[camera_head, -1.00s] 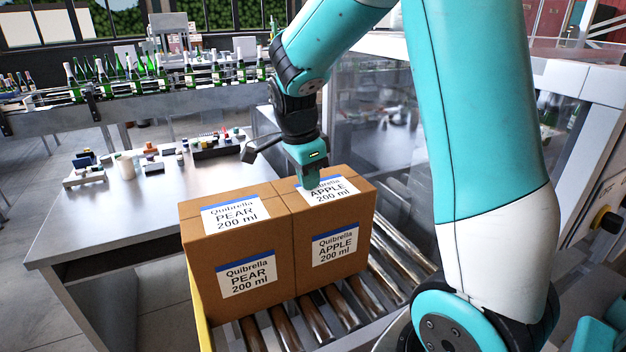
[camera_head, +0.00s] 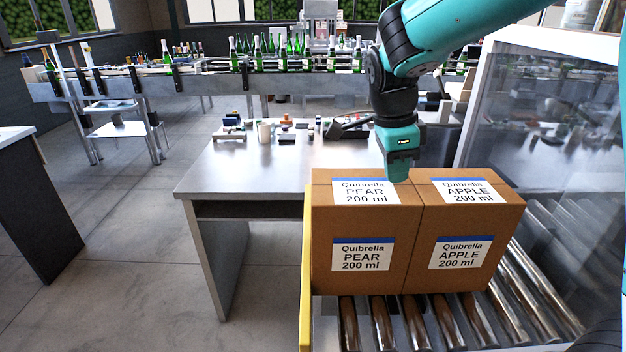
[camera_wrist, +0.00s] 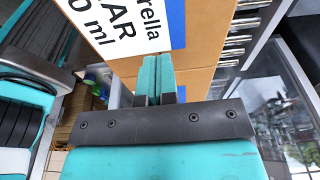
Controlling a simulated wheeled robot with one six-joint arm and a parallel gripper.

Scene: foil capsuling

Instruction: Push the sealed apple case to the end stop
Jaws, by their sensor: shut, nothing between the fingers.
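The apple case (camera_head: 470,215), a closed brown carton with white-and-blue labels, stands upright on the rollers. It is right beside the pear case (camera_head: 350,250), with no clear gap between them. A yellow plate (camera_head: 306,275) at the left end of the rollers stands against or very near the pear case's left side; it looks like the end stop. My gripper (camera_head: 397,178) points down at the pear case's rear top edge near the seam; contact is unclear. In the wrist view, its shut, empty fingers (camera_wrist: 157,75) are beside brown cardboard near the pear label (camera_wrist: 125,25).
Rollers (camera_head: 540,275) run free to the right of the apple case, beside a glass-sided machine (camera_head: 550,130). A steel table (camera_head: 250,170) with small items is behind and left. A bottle line (camera_head: 210,80) crosses the back.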

